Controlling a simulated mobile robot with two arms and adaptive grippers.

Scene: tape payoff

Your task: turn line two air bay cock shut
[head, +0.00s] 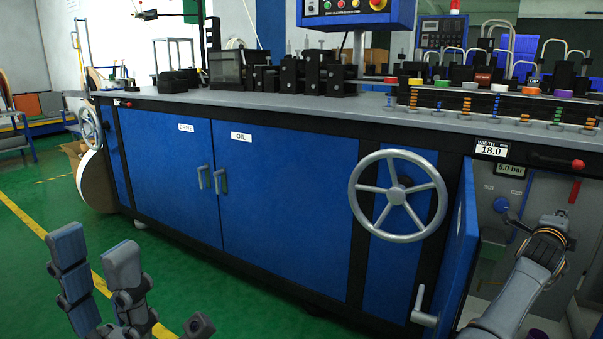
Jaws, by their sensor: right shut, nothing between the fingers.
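The air bay (530,200) is open at the right end of the blue cabinet, its blue door (461,250) swung outward. Inside, a small display (510,170) reads 5.0 bar. A red lever (575,190) stands nearly upright near the bay's upper right, and a round blue part (501,205) sits at the left. I cannot tell for sure which is the line two cock. My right gripper (554,226) is at the bay, below the red lever, shut and empty; its fingertips are hard to make out. My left gripper (122,285) is open and empty over the floor at lower left.
A large grey handwheel (398,196) juts from the cabinet front left of the bay. A red-tipped bar (577,164) sticks out above the bay. Closed OIL doors (285,190) fill the front.

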